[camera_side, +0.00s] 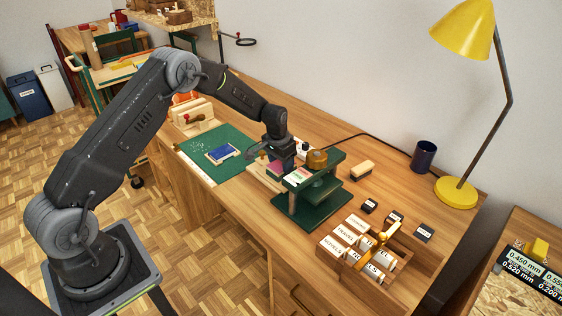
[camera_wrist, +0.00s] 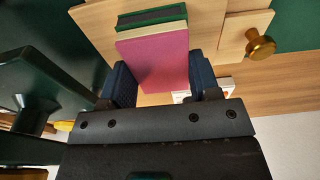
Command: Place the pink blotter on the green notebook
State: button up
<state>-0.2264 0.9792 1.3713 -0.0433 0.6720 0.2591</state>
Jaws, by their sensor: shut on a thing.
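The pink blotter (camera_wrist: 155,62) is between the two fingers of my gripper (camera_wrist: 163,82), which is shut on it, in the wrist view. In the side view, pink (camera_side: 276,168) shows just under my gripper (camera_side: 279,163). A dark green edge with pale page edges, which looks like the green notebook (camera_wrist: 150,17), shows just beyond the blotter's far end in the wrist view. I cannot tell whether the two touch. In the side view my gripper and the green press hide most of this spot.
The green press (camera_side: 310,200) stands close to the right of my gripper. A wooden board with a brass knob (camera_wrist: 260,45) is near the fingers. A blue book (camera_side: 221,153) lies on the green mat (camera_side: 205,140) to the left. Lettered blocks (camera_side: 345,235) stand at front right.

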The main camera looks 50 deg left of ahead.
jog(key=o, duration=1)
jog(key=shift+f, duration=0.1)
notch_tip(320, 180, up, 11)
jog(key=s, duration=0.1)
notch_tip(320, 180, up, 10)
send_over(278, 166)
jog(key=s+d, duration=0.3)
jog(key=s, duration=0.2)
jog(key=s+d+r+t, duration=0.2)
jog(key=s+d+r, duration=0.2)
jog(key=s+r, duration=0.4)
jog(key=s+d, duration=0.1)
jog(key=s, duration=0.5)
jog(key=s+d+t, duration=0.1)
jog(key=s+d, duration=0.1)
jog(key=s, duration=0.5)
jog(key=s+d+t, duration=0.1)
jog(key=s+d, duration=0.1)
jog(key=s, duration=0.5)
jog(key=shift+s+r, duration=0.1)
jog(key=shift+r, duration=0.05)
